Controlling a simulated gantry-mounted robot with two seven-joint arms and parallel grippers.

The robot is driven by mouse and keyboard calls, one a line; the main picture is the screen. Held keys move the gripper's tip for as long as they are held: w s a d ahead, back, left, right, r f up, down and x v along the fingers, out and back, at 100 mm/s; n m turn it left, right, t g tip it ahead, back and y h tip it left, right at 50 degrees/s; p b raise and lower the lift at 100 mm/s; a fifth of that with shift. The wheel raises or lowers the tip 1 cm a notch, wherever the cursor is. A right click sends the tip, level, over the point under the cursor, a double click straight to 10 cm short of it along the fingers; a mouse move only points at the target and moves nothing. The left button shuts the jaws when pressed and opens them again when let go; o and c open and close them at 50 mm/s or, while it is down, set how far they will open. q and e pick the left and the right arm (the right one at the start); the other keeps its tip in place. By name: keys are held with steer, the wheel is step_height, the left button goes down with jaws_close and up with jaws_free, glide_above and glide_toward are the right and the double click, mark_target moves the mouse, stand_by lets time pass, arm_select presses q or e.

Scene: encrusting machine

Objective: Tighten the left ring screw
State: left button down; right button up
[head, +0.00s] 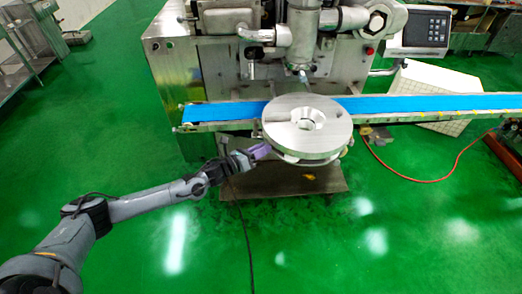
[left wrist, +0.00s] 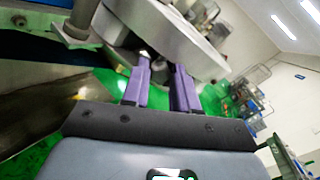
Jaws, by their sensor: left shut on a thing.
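The round metal ring disk (head: 284,127) sits at the front of the machine, over the blue conveyor belt, with a hole in its top. My left gripper (head: 268,149) reaches in from the lower left, its purple fingers at the disk's lower left edge. In the left wrist view the two purple fingers (left wrist: 160,72) point up beneath the rim of the disk (left wrist: 165,30). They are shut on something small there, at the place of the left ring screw. The screw itself is mostly hidden by the fingers and the rim. My right gripper is not in view.
The blue conveyor belt (head: 430,104) runs across behind the disk. The steel machine body (head: 178,85) stands behind it, with a nozzle above. A metal base plate (head: 300,181) lies below. A red hose (head: 410,178) lies on the right floor. The green floor in front is mostly clear.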

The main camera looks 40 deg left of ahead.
arm_select(q)
steer(key=shift+m, duration=1)
steer(key=c, duration=0.9)
jaws_free()
steer(key=shift+o, duration=0.2)
steer(key=shift+s, duration=0.1)
steer(key=p+v, duration=0.1)
steer(key=v, duration=0.9)
steer(key=shift+s+p, duration=0.3)
steer(key=shift+s, duration=0.05)
